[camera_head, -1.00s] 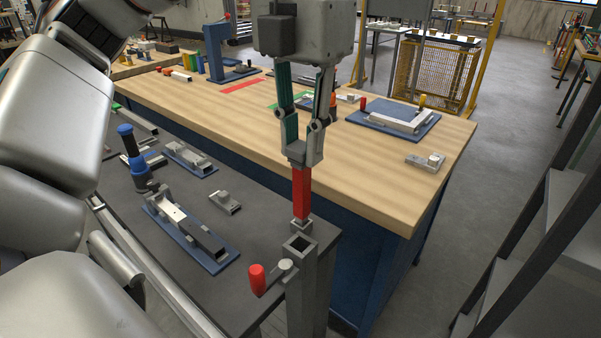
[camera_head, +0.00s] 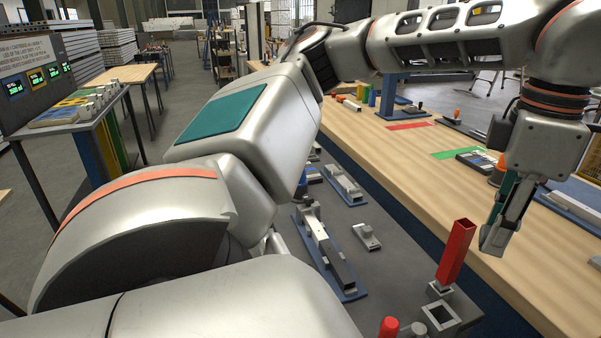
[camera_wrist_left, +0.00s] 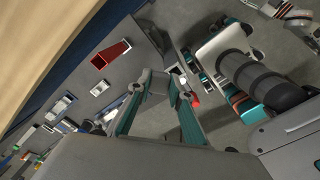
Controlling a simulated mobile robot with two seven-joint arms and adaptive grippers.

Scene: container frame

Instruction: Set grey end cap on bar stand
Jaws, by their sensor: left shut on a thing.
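My left gripper (camera_head: 494,238) points down, with its fingers close together around a small grey piece that looks like the end cap (camera_wrist_left: 157,86). Its outline blends with the grey fingertips. A red square tube (camera_head: 455,252) with an open top stands upright on a grey base, the bar stand (camera_head: 438,291). The gripper is beside the tube's upper end, to its right in the head view, and appears apart from it. In the wrist view the red tube (camera_wrist_left: 110,55) lies up and left of the fingertips, with its open end showing. My right gripper is not clearly seen.
A dark square socket (camera_head: 440,315) and a red handle (camera_head: 389,327) are close to the tube's foot. A small grey block (camera_head: 367,237) and a blue-based fixture (camera_head: 345,275) are on the dark bench.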

